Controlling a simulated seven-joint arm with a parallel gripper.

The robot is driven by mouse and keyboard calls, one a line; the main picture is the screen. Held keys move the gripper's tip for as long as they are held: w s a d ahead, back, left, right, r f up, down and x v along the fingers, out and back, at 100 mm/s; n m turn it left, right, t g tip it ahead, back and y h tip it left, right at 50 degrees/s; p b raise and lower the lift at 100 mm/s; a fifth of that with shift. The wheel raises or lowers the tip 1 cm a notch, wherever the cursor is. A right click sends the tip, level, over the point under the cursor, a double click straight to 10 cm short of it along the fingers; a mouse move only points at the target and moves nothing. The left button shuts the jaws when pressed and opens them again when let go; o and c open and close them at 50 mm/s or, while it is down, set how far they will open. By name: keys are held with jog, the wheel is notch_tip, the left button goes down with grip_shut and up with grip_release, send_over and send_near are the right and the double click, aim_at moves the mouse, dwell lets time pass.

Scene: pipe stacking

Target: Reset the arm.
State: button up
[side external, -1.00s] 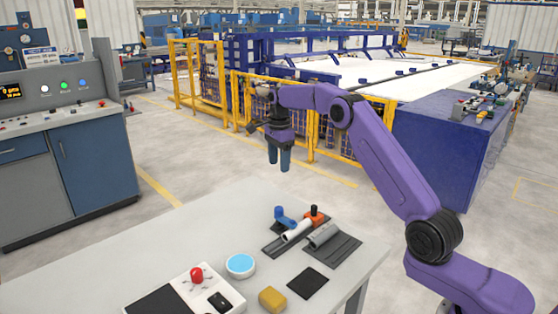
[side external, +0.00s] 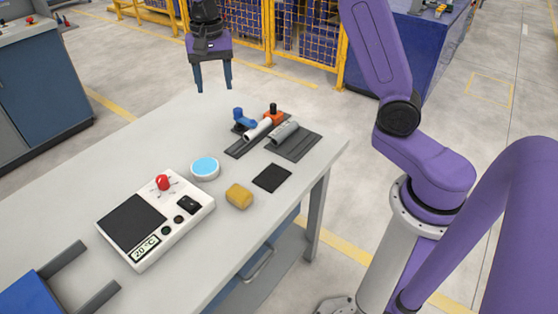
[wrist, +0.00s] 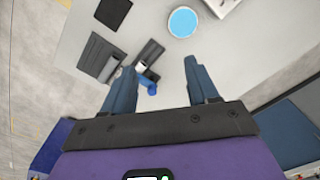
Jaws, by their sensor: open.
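My gripper (side external: 213,88) is open and empty, raised beyond the far edge of the table in the side view. In the wrist view my gripper (wrist: 164,80) shows two blue fingers spread wide with nothing between them. A white pipe (side external: 257,129) and a grey pipe (side external: 284,132) lie side by side on dark mats on the table. A blue fitting (side external: 243,120) and an orange fitting (side external: 273,114) are at the far end of the white pipe. In the wrist view the left finger partly hides the white pipe (wrist: 140,67) and blue fitting (wrist: 150,87).
The table (side external: 90,205) also holds a light-blue round dish (side external: 205,168), a yellow block (side external: 239,195), a black square pad (side external: 272,178) and a white device with a red knob (side external: 155,215). Yellow fencing (side external: 300,55) stands behind. Blue-and-grey forked equipment (side external: 65,285) shows at lower left.

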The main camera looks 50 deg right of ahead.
jog(key=s+a+n, duration=0.2)
jog(key=s+n, duration=0.3)
jog(key=s, duration=0.4)
jog(key=s+a+n, duration=0.2)
jog(key=s+n, duration=0.3)
jog(key=s, duration=0.5)
jog(key=s+d+f+n, duration=0.2)
jog(key=s+n, duration=0.3)
jog(key=s, duration=0.3)
jog(key=s+d+f+n, duration=0.1)
jog(key=s+d+n, duration=0.2)
jog(key=s+n, duration=0.2)
jog(key=s, duration=0.3)
jog(key=shift+s+d+f+n, duration=0.25)
jog(key=shift+f+n, duration=0.05)
jog(key=shift+f, duration=0.1)
